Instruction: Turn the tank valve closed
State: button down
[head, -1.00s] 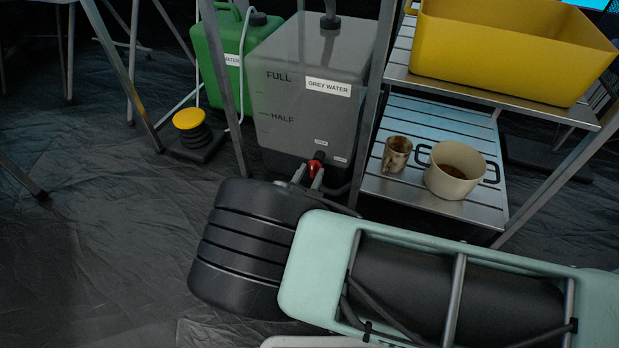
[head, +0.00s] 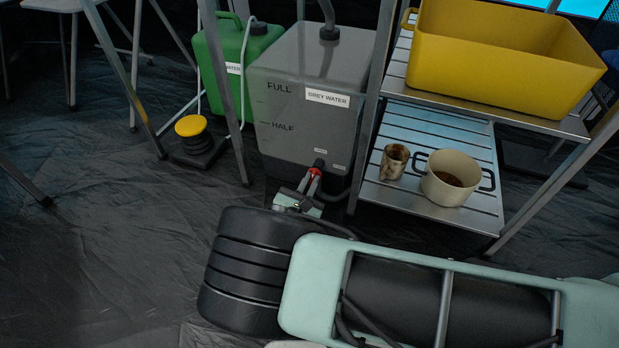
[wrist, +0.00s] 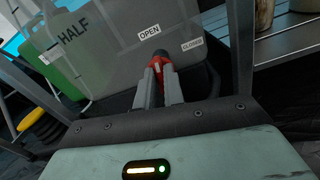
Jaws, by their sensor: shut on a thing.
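The grey water tank (head: 309,95) stands on the floor beside the shelf legs, marked FULL and HALF. Its red valve (head: 316,171) is low on the front face, under two small labels. In the wrist view the labels read OPEN (wrist: 149,32) and CLOSED (wrist: 192,44). My gripper (head: 310,184) is at the valve, with its fingers shut on the red handle. The wrist view shows the red valve handle (wrist: 157,62) between the fingertips, near a dark fitting, roughly between the two labels. The fingers cover part of the handle, so its exact angle is hard to tell.
A green water container (head: 236,66) stands left of the tank, with a yellow-topped foot pump (head: 190,126) in front. At right, the slatted shelf (head: 440,212) holds a mug (head: 394,161) and a pot (head: 450,178). A yellow tub (head: 490,70) is above. Metal legs stand close by.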

jog(key=m+p, duration=0.3)
jog(key=shift+s+r+m, duration=0.1)
jog(key=shift+r+m, duration=0.05)
jog(key=shift+m, duration=0.15)
jog(key=shift+d+f+m+p, duration=0.15)
jog(key=shift+m+p, duration=1.1)
jog(key=shift+m, duration=0.75)
jog(key=shift+f+m+p, duration=0.15)
jog(key=shift+m+p, duration=1.1)
jog(key=shift+m, duration=0.75)
jog(key=shift+d+f+m+p, duration=0.15)
jog(key=shift+m+p, duration=1.1)
jog(key=shift+m, duration=0.75)
jog(key=shift+a, duration=0.15)
jog(key=c, duration=1.5)
grip_release()
